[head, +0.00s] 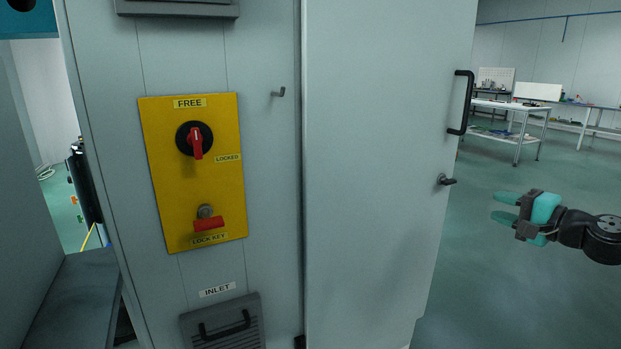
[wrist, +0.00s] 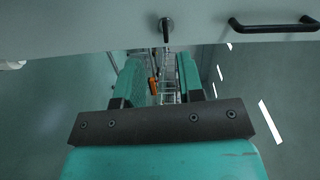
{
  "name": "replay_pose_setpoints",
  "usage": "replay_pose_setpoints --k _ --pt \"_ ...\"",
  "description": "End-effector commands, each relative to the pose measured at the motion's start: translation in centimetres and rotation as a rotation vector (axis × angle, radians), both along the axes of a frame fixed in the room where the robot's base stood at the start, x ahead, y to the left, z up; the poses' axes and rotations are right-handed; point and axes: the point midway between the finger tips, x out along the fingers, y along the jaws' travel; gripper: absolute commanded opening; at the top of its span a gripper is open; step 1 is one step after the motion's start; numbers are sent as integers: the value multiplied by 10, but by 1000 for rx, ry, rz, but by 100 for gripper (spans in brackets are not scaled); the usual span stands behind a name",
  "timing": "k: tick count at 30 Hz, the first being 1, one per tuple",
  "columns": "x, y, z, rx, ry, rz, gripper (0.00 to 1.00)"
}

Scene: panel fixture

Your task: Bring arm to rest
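My gripper (head: 499,206) is at the right of the head view, in the air beside the grey cabinet door (head: 380,150). Its two teal fingers are apart with nothing between them. The fingers also show apart in the wrist view (wrist: 159,78). The door's small black latch (head: 446,180) is left of and above the gripper, with a gap between them. The latch (wrist: 165,28) and the black door handle (wrist: 275,25) show beyond the fingers in the wrist view.
A yellow panel (head: 170,220) carries a red rotary switch (head: 196,142) pointing down and a red lock key (head: 209,224). A hook (head: 279,92) sticks out beside it. Open green floor (head: 500,290) lies right of the door. Workbenches (head: 512,108) stand far back.

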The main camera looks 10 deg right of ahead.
Motion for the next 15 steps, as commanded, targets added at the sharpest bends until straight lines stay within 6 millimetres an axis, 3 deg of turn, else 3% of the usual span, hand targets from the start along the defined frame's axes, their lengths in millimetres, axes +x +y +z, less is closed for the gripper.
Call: replay_pose_setpoints --k 1,4,7,9,12,15 --pt "3 34 9 -63 15 81 35" --pt "-5 111 18 -224 64 270 35" --pt "-33 188 24 -411 107 481 35" --pt "-64 236 26 -549 133 629 35" --pt "-120 289 27 -746 156 832 35" --pt "-173 315 25 -908 174 989 35"
